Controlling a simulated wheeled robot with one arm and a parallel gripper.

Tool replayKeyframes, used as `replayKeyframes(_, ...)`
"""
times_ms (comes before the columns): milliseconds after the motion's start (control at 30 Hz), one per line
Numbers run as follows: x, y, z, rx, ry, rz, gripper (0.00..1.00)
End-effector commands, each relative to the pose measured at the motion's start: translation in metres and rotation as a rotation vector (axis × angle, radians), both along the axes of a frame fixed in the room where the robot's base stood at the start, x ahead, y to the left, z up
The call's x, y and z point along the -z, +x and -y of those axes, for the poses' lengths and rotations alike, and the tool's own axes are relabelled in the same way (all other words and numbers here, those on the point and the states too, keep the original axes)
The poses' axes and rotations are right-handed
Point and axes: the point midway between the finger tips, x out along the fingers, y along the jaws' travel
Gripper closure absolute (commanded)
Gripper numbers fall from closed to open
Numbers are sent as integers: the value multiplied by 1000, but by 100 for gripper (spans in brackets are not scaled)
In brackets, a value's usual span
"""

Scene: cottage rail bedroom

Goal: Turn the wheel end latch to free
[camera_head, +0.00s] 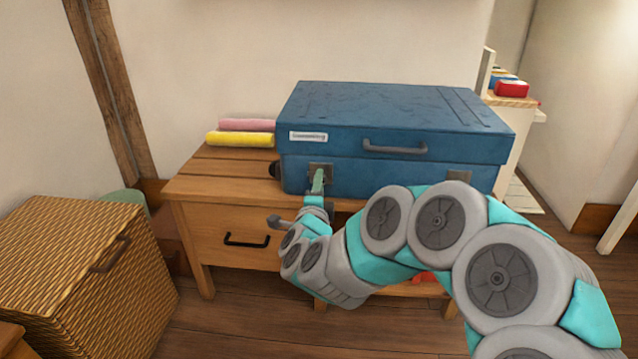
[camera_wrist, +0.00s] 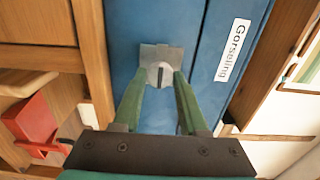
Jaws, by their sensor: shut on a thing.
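A blue suitcase (camera_head: 390,130) lies flat on a wooden bench, with a carry handle (camera_head: 395,149) on its front and a dark wheel (camera_head: 274,169) at its left end. The latch near that wheel end shows as a grey metal plate with a small turn piece (camera_wrist: 160,66) in the wrist view. My gripper (camera_head: 319,174) is at this latch, with its green fingers (camera_wrist: 161,77) shut on the turn piece from both sides. The fingertips partly hide it, so its exact angle is hard to tell. The other latch (camera_head: 459,177) is at the right of the front.
The bench (camera_head: 215,185) has a drawer with a black handle (camera_head: 246,240). Pink and yellow rolls (camera_head: 240,139) lie behind left of the suitcase. A wicker chest (camera_head: 75,265) stands at the left. A name label (camera_wrist: 233,50) is beside the latch.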

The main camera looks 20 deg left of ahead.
Motion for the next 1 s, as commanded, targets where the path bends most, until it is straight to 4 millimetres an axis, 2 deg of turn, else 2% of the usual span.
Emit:
replayKeyframes(433, 1, 0, 0, -1, -11, 2, 100)
replayKeyframes(467, 1, 0, 0, -1, -11, 2, 57)
replayKeyframes(500, 1, 0, 0, -1, -11, 2, 53)
replayKeyframes(700, 0, 0, 0, -1, -10, 1, 30)
replayKeyframes(1000, 0, -1, 0, -1, -10, 2, 29)
